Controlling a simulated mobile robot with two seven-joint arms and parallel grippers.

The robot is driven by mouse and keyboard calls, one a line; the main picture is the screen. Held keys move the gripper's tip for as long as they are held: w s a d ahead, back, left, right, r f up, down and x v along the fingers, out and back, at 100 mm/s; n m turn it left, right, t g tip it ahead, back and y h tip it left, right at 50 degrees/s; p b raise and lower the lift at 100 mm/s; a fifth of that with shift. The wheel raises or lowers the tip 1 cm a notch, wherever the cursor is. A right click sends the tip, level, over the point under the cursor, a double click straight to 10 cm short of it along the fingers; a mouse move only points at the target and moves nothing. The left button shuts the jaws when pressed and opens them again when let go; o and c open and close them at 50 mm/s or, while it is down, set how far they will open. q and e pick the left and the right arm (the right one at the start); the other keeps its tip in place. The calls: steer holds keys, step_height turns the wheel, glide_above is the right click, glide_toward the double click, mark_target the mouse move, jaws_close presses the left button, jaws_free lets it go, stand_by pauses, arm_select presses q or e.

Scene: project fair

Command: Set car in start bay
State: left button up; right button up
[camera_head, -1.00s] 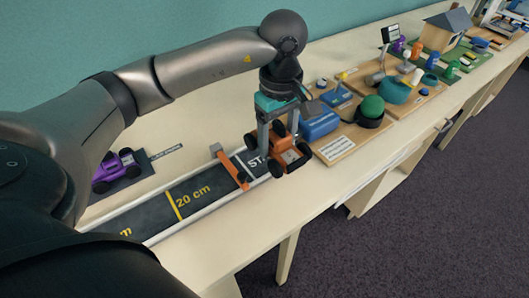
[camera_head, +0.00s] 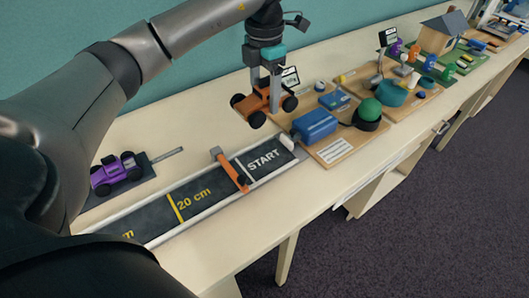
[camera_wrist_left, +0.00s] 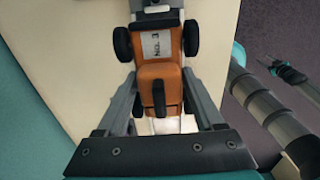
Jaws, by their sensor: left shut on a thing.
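An orange toy car (camera_head: 259,104) with black wheels is held by my left gripper (camera_head: 263,88), which is shut on its body. In the left wrist view the car (camera_wrist_left: 162,75) sits between the fingers, with a white label reading "No. 3". The car is in the air, behind the start bay (camera_head: 264,158) in the head view. The bay is the empty dark end of the track, marked START, with an orange gate (camera_head: 229,168) at its left end. My right gripper may be the dark part at the right of the left wrist view (camera_wrist_left: 288,72); its jaws are unclear.
A purple car (camera_head: 115,172) stands on a dark mat left of the track (camera_head: 150,222). Right of the bay is a wooden board with a blue box (camera_head: 315,125) and a green dome (camera_head: 371,109). More exhibits stand farther along the table.

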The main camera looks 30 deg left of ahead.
arm_select(q)
glide_above(265, 160)
step_height(265, 160, down, 12)
steer(key=shift+a+f+b, duration=0.1)
steer(key=shift+f+b, duration=0.1)
steer(key=shift+b, duration=0.25)
steer(key=shift+w+f, duration=0.1)
steer(key=shift+f, duration=2.35)
steer(key=shift+b, duration=0.3)
steer(key=shift+f+b, duration=0.4)
steer(key=shift+f, duration=0.2)
steer(key=shift+s+f, duration=0.15)
steer(key=shift+s, duration=0.05)
jaws_close()
steer(key=o, duration=1)
jaws_free()
steer(key=shift+s, duration=0.1)
steer(key=o, duration=0.4)
steer(key=shift+w, duration=0.2)
steer(key=shift+o, duration=0.2)
